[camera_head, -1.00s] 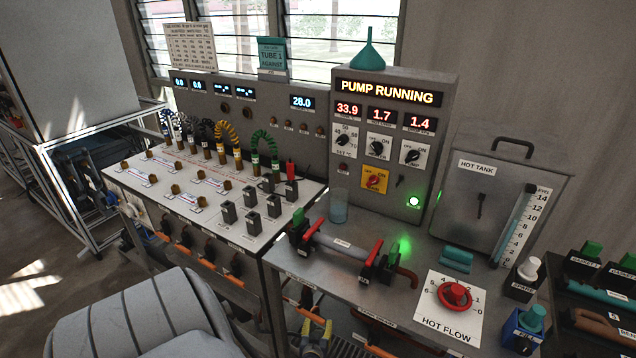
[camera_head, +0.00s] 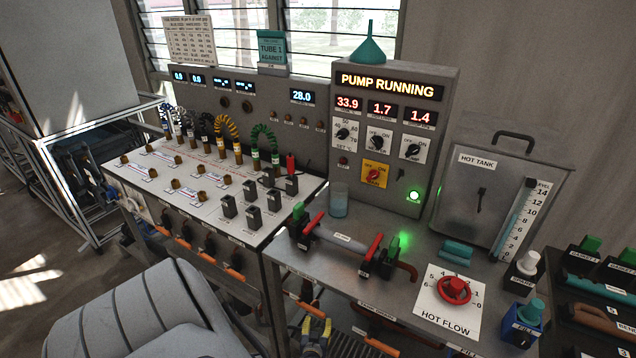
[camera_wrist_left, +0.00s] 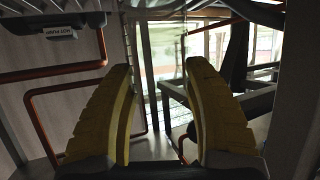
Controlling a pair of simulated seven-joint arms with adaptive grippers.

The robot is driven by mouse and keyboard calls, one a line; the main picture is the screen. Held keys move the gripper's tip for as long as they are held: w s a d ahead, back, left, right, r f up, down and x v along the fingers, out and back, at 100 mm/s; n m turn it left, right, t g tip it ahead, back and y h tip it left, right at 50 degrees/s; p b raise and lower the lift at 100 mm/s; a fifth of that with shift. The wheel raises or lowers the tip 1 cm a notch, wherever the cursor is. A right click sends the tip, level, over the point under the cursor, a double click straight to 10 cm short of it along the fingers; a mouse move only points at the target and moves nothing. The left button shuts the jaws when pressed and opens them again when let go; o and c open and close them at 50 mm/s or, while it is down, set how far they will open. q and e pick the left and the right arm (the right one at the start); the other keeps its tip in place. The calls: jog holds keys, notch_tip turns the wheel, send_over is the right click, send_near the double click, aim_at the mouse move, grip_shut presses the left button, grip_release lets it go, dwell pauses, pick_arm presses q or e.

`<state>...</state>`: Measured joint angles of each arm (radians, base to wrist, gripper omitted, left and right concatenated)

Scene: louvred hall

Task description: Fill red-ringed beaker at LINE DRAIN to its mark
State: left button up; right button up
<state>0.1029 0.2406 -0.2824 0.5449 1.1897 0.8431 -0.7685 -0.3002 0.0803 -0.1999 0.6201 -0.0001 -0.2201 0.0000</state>
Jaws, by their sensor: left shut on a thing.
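A clear beaker (camera_head: 338,205) with some bluish liquid stands on the steel bench in the head view. No red ring or fill mark can be made out on it. No label reading LINE DRAIN is legible. My left gripper (camera_head: 316,329) is low in front of the bench, below its top and apart from that beaker. In the left wrist view its yellow fingers (camera_wrist_left: 160,115) point away under the bench with a gap between them. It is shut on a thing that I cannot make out. My right gripper is not in view.
The pump panel (camera_head: 390,142) reads PUMP RUNNING. The red HOT FLOW knob (camera_head: 454,290) and a red-handled pipe (camera_head: 340,244) are on the bench. A grey seat (camera_head: 140,310) is at lower left. Copper pipe (camera_wrist_left: 30,110) runs left of my fingers in the wrist view.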

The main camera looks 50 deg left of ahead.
pick_arm(q)
jog(key=shift+f, duration=0.2)
jog(key=o, duration=1.1)
jog(key=shift+r, duration=0.1)
